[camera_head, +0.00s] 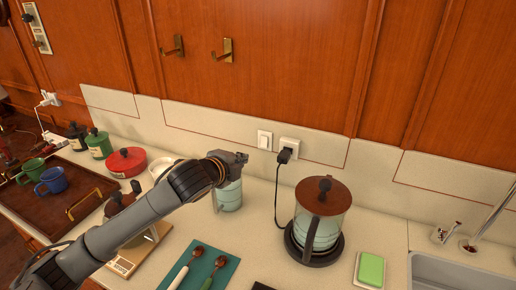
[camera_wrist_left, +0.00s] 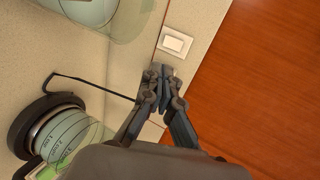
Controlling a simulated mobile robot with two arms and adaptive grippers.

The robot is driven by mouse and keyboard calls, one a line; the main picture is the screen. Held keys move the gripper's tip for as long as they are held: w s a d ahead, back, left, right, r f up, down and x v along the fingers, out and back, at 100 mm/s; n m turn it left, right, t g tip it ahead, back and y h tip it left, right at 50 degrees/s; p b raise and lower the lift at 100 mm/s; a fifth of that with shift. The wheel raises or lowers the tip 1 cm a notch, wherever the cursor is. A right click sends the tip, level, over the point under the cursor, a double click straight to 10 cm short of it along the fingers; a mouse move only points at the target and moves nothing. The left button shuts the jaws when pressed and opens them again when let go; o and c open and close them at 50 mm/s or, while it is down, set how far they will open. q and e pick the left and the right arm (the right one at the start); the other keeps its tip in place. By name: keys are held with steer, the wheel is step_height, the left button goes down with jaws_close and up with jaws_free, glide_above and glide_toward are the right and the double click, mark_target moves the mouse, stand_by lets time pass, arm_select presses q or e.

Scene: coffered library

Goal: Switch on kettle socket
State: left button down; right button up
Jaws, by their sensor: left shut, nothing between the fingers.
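The kettle (camera_head: 322,216) stands on its dark round base, with a brown lid and a dark handle. Its cord runs up to a black plug in the white wall socket (camera_head: 290,143). A white rocker switch (camera_head: 264,140) sits on the wall just left of that socket. It also shows in the left wrist view (camera_wrist_left: 174,43). My left gripper (camera_head: 243,157) is shut and empty, a little left of and below the switch in the head view. In the wrist view its fingertips (camera_wrist_left: 159,72) are close below the switch, apart from it in the picture. My right gripper is out of view.
A glass jar (camera_head: 229,195) stands below my left gripper. A teal mat (camera_head: 220,272) with two spoons, a green sponge (camera_head: 371,268) and a sink (camera_head: 460,272) lie along the front. A red pot (camera_head: 127,162) and a tray with mugs are at left. Brass hooks (camera_head: 228,50) jut from the wall.

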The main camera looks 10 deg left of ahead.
arm_select(q)
steer(key=p, duration=0.2)
glide_toward(263, 146)
steer(key=a+f+x, duration=0.1)
steer(key=x, duration=0.4)
steer(key=shift+w+d+p, duration=0.3)
steer(key=shift+w+d, duration=0.35)
steer(key=shift+w, duration=0.1)
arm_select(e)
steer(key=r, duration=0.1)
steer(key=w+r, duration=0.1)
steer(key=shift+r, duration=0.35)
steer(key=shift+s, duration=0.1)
arm_select(q)
steer(key=shift+w+d+f+t+b, duration=0.15)
steer(key=shift+f+t+b, duration=0.2)
steer(key=shift+b, duration=0.5)
steer(key=shift+r, duration=0.35)
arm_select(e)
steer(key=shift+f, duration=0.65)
arm_select(q)
steer(key=shift+p, duration=0.3)
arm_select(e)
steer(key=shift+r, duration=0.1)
